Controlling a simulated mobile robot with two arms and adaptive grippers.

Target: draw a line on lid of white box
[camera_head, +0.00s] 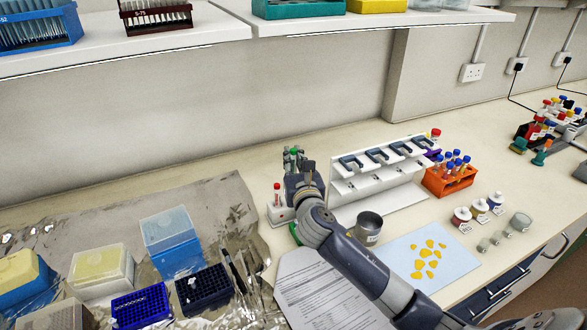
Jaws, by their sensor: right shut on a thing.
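The white box (112,281) with a pale yellowish lid (101,261) stands on the foil sheet at the left; its lid is on. My right gripper (293,158) is well to the right of the box, at the back of the bench. It is shut on a small green-topped thing (294,152), mostly hidden by the gripper. Slim dark pen-like items (229,261) lie on the foil, right of the dark blue rack. My left gripper is not in view.
A blue box (178,258) and dark blue racks (141,306) crowd around the white box. A white stand (279,212) with a red-capped tube, a pipette stand (372,176), a metal pot (368,227) and paper (312,290) surround my right arm.

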